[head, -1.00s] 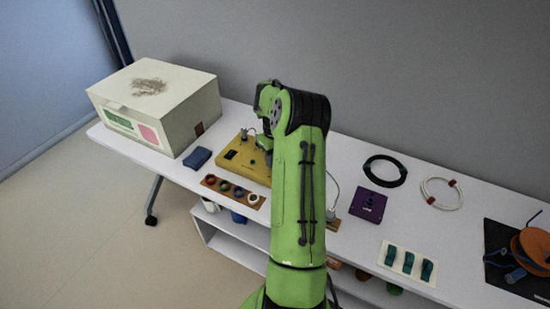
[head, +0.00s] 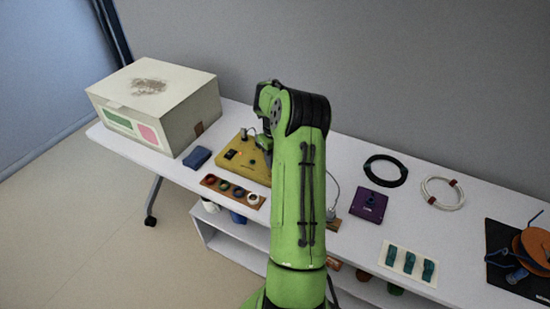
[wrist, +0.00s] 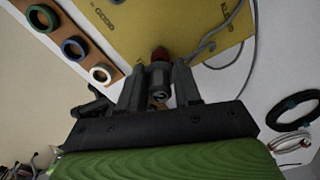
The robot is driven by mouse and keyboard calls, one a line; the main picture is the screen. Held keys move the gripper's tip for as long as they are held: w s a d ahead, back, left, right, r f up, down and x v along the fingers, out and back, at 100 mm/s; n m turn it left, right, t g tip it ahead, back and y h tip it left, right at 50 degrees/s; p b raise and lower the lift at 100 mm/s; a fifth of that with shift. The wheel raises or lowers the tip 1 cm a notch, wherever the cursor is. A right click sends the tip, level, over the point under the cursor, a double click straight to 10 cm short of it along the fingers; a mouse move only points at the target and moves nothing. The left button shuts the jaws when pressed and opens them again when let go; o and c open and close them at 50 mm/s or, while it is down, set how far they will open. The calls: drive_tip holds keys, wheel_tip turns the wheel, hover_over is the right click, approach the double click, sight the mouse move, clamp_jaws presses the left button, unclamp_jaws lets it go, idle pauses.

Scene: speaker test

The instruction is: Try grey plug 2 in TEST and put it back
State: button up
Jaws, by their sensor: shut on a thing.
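In the wrist view my gripper (wrist: 158,88) is shut on a grey plug (wrist: 159,77), with one dark finger on each side of it. The plug's far end meets a red part (wrist: 160,54) at the edge of the yellow board; I cannot tell how deep it sits. A grey cable runs close to the right. In the head view the yellow board (head: 235,168) stands on the white table, and my arm covers its right part and most of the gripper. Another grey plug (head: 245,133) stands at the board's back.
A brown strip with several coloured rings (head: 232,191) lies in front of the board. A blue block (head: 197,157) and a large cream box (head: 160,110) are left. A purple box (head: 369,205), black coil (head: 386,170) and white coil (head: 442,192) lie right.

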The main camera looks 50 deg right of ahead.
drive_tip(key=shift+f+b, duration=0.65)
drive_tip(key=shift+f, duration=0.15)
drive_tip(key=o, duration=1.2)
drive_tip(key=shift+c, duration=0.2)
drive_tip(key=shift+r, duration=0.1)
drive_tip(key=shift+r+p, duration=2.6)
drive_tip(key=shift+r, duration=1.15)
